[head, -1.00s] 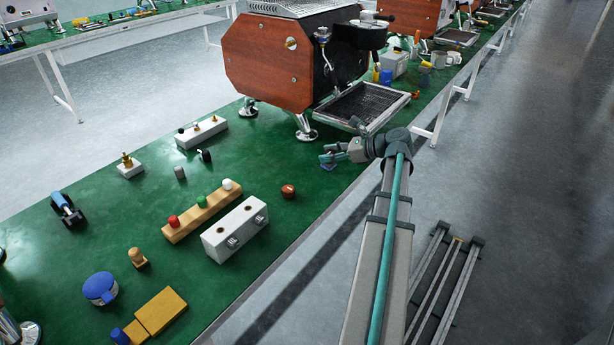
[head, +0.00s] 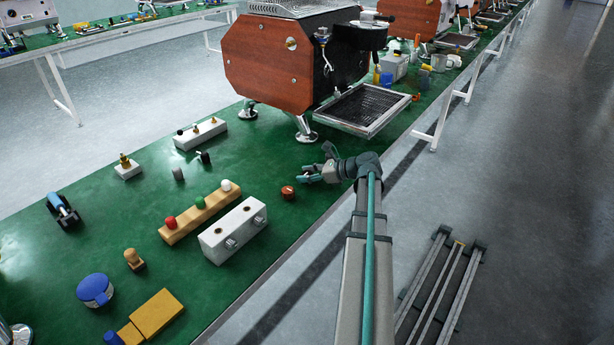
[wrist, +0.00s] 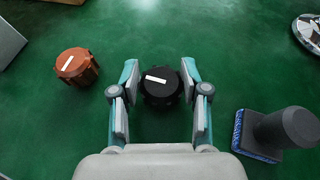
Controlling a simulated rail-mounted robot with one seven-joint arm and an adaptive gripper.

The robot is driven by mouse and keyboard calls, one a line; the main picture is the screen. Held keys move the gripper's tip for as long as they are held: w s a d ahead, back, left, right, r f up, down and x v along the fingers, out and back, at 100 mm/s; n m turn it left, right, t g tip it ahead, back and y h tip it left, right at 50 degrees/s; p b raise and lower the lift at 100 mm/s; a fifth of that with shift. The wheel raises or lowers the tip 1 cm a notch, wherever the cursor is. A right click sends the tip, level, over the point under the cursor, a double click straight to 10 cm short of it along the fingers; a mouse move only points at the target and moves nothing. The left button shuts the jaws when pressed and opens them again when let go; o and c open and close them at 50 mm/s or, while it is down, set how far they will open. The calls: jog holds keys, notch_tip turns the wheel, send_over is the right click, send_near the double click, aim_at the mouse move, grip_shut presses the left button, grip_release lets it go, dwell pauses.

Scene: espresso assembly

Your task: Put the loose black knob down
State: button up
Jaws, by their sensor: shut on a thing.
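The black knob (wrist: 161,90), with a white mark on its top, sits between the two fingers of my gripper (wrist: 161,84) in the wrist view. My gripper is shut on it. In the head view my gripper (head: 310,176) is low over the green bench's front edge, just right of a brown-red knob; the black knob cannot be made out there. I cannot tell whether its underside touches the bench.
The brown-red knob (wrist: 77,67) lies left of my gripper. A dark tool with blue bristles (wrist: 282,132) stands close on the right. The white two-hole block (head: 234,230) and wooden knob rack (head: 199,213) are further left. Green bench top (head: 255,165) is free behind.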

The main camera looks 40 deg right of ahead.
jog(key=o, duration=1.2)
jog(key=shift+o, duration=0.2)
jog(key=shift+s+d+r, duration=0.1)
jog(key=shift+s+r, duration=0.1)
jog(key=p+v, duration=0.1)
jog(key=v, duration=0.9)
jog(key=shift+s+d, duration=0.25)
jog(key=shift+s, duration=0.05)
jog(key=shift+s+d+r+p, duration=0.15)
jog(key=shift+s+r+p, duration=0.05)
jog(key=shift+s+p, duration=0.15)
